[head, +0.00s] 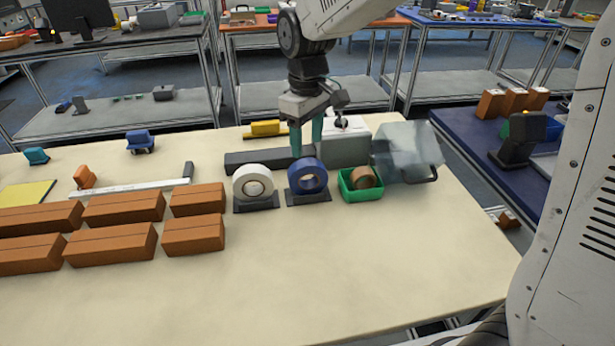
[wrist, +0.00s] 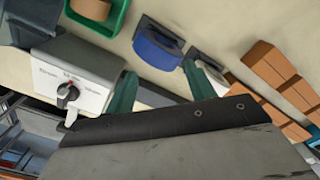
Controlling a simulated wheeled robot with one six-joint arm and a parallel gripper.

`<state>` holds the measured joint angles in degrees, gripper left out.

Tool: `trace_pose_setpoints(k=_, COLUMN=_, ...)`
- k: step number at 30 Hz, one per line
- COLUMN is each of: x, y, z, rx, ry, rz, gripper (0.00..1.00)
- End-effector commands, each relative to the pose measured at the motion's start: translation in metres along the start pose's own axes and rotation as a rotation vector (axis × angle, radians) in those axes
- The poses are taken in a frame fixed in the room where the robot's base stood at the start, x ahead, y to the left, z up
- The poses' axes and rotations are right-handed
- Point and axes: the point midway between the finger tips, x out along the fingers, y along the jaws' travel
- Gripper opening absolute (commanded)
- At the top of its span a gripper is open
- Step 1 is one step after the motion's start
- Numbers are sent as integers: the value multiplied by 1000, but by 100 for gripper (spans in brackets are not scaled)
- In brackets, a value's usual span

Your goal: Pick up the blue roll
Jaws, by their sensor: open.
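The blue roll (head: 300,171) stands upright on a small dark stand on the table, right of the white roll (head: 243,176). In the wrist view the blue roll (wrist: 155,51) is at upper centre, ahead of the fingers. My gripper (head: 307,145) is open and empty, with its green fingers pointing down. In the head view it appears behind and above the blue roll. In the wrist view my gripper (wrist: 160,70) has one finger on each side of the picture's middle, with the roll beyond the gap. I see no contact with the roll.
A green bin (head: 348,193) with a brown roll (head: 362,178) stands right of the blue roll. A grey device (head: 343,152) with a dial, clear in the wrist view (wrist: 75,80), is close to my gripper. Several brown boxes (head: 123,207) lie left. The table's front (head: 320,270) is clear.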

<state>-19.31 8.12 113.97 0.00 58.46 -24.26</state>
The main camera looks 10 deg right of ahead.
Motion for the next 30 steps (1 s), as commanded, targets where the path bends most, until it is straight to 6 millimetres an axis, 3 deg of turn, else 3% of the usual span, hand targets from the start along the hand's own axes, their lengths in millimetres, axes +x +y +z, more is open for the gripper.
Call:
trace_pose_setpoints(k=6, x=-1, y=1, z=-4, rx=-531, ry=7, rz=5, gripper=55)
trace_pose_setpoints(k=12, x=-1, y=1, z=-4, rx=-777, ry=7, rz=7, gripper=55)
trace_pose_setpoints(k=23, x=33, y=1, z=-3, rx=-812, ry=5, rz=6, gripper=55)
trace_pose_setpoints(k=30, x=69, y=1, z=0, rx=-811, ry=4, rz=4, gripper=55)
